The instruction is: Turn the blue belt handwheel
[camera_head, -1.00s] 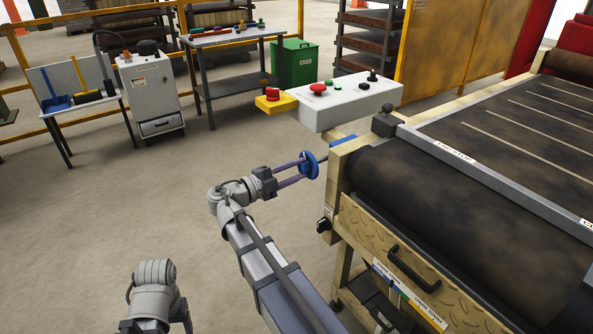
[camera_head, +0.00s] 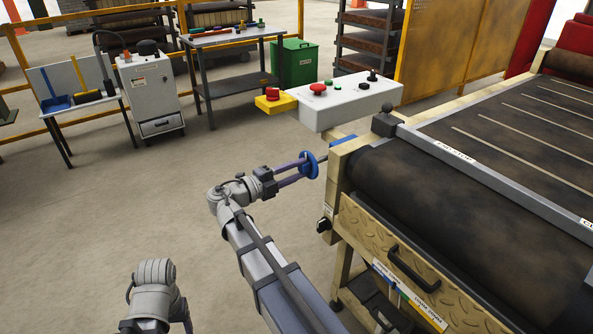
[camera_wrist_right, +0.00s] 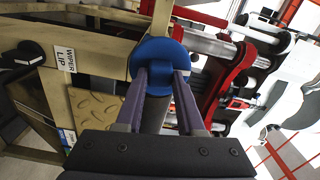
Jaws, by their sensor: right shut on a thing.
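The blue handwheel (camera_head: 309,164) is mounted on the left side of the belt machine's frame, below the control box. My right gripper (camera_head: 304,167) reaches it from the left, its two purple fingers on the wheel. In the right wrist view the blue handwheel (camera_wrist_right: 158,66) is centred, and the fingers of my right gripper (camera_wrist_right: 160,82) are shut on its raised blue middle part. The far side of the wheel is hidden. My left arm shows at the bottom left of the head view, but its gripper fingers are out of sight.
The belt machine (camera_head: 440,190) fills the right side. A black knob (camera_wrist_right: 33,52) beside a "wiper lip" label sits on the frame. The floor (camera_head: 90,220) left of my right arm is clear.

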